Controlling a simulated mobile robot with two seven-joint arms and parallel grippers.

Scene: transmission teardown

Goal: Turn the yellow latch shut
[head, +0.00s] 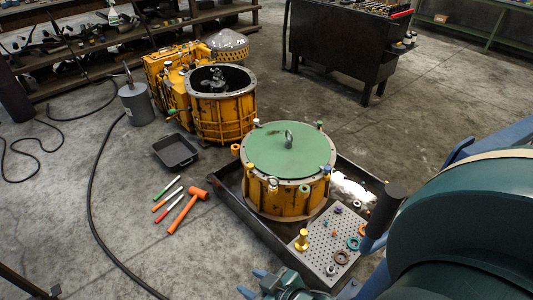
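A yellow drum (283,205) with a green round lid (288,148) and a grey hook on top stands in a dark tray. Several small latches with coloured ends sit around its rim. My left gripper is not in view.
A perforated plate (328,247) with rings and a gold part lies in front of the drum. An orange mallet (187,209) and several hand tools lie on the floor at left. A black pan (176,151) and an open yellow housing (224,111) stand behind.

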